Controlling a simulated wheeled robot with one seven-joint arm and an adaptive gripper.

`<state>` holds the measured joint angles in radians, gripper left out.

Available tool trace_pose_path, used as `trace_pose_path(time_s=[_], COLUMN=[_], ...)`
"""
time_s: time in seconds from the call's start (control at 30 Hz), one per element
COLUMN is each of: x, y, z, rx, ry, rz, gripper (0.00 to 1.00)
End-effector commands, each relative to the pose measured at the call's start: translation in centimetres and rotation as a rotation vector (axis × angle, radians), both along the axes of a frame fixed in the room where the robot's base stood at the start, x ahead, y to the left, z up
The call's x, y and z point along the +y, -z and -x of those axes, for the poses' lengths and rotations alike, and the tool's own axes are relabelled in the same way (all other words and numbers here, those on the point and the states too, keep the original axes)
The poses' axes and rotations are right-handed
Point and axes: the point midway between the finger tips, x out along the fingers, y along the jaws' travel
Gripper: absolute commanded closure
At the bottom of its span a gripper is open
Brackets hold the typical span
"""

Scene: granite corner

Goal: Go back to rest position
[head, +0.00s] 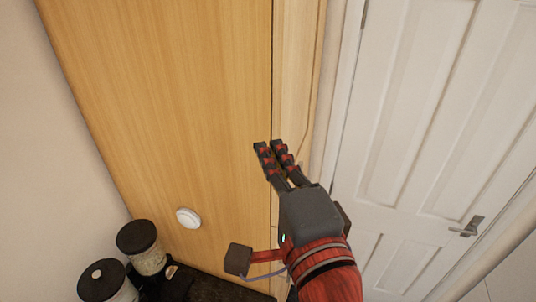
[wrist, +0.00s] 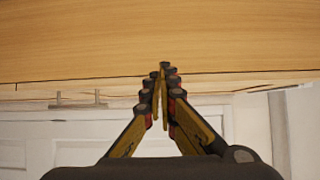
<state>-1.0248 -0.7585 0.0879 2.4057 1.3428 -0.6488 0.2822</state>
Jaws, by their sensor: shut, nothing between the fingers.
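My gripper (head: 268,145) is raised in the middle of the head view, with its fingers pointing up in the picture. It is in front of the right edge of a wooden panel (head: 180,110). In the wrist view the two fingertips of my gripper (wrist: 160,68) meet, with nothing between them. The wooden panel (wrist: 160,40) fills the top of the wrist view. I cannot tell how far the fingertips are from it.
Two jars with black lids, one (head: 148,258) beside the other (head: 105,282), stand at the lower left near a dark surface (head: 215,288). A round white knob (head: 188,218) is on the panel. A white door (head: 430,130) with a metal handle (head: 466,228) is at the right.

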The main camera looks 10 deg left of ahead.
Motion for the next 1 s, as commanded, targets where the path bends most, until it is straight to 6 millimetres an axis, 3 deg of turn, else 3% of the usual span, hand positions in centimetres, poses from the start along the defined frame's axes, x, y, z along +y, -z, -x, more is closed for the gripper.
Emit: trace_pose_path(time_s=[0.33,0.47,0.6,0.67,0.77,0.87,1.0], x=[1.4,5.4,10.7,11.9,11.9,9.8,4.6], y=[0.3,0.5,2.2,4.3,9.8,16.5,24.7], z=[1.3,3.6,8.7,10.6,12.2,12.4,11.1], rx=[0.001,-0.050,-0.164,-0.210,-0.254,-0.250,-0.167], ry=[-0.040,-0.210,-0.498,-0.601,-0.734,-0.825,-0.886], rz=[0.024,0.120,0.334,0.447,0.658,0.889,1.157], gripper=[1.00,1.00,1.00,1.00,1.00,1.00,1.00])
